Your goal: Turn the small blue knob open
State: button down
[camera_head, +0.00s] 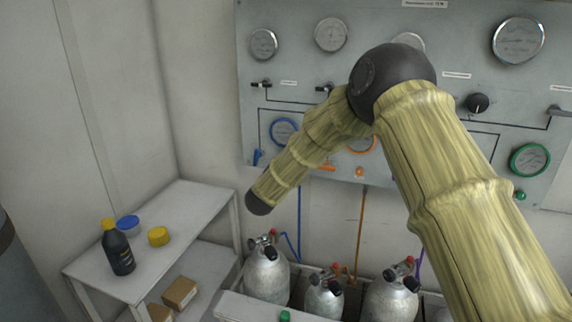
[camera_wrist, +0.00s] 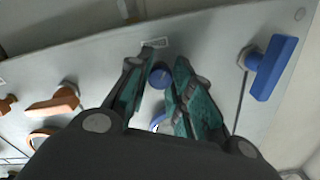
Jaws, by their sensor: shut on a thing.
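The small blue knob (camera_wrist: 160,75) is on the grey panel (camera_wrist: 215,45) in the wrist view, between the two green-padded fingers of my gripper (camera_wrist: 164,60). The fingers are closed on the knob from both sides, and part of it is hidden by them. In the head view my arm hides the knob and the gripper. The blue-rimmed gauge (camera_head: 284,131) shows there just above my forearm. A larger blue lever handle (camera_wrist: 273,68) stands apart to the right of my gripper in the wrist view. It shows at the panel's left edge in the head view (camera_head: 257,157).
Orange handles (camera_wrist: 55,102) lie left of my gripper in the wrist view. Gas cylinders (camera_head: 267,275) stand below the panel. A white side table (camera_head: 185,207) at left holds a black bottle (camera_head: 117,250), a blue roll (camera_head: 128,225) and a yellow roll (camera_head: 158,236).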

jog(key=shift+n+p, duration=0.3)
jog(key=shift+n, duration=1.7)
jog(key=c, duration=1.2)
grip_release()
jog(key=shift+c, duration=0.2)
jog(key=shift+s+a, duration=0.1)
jog(key=shift+s, duration=0.05)
jog(key=v, duration=1.1)
jog(key=shift+s, duration=0.35)
jog(key=shift+a, duration=0.1)
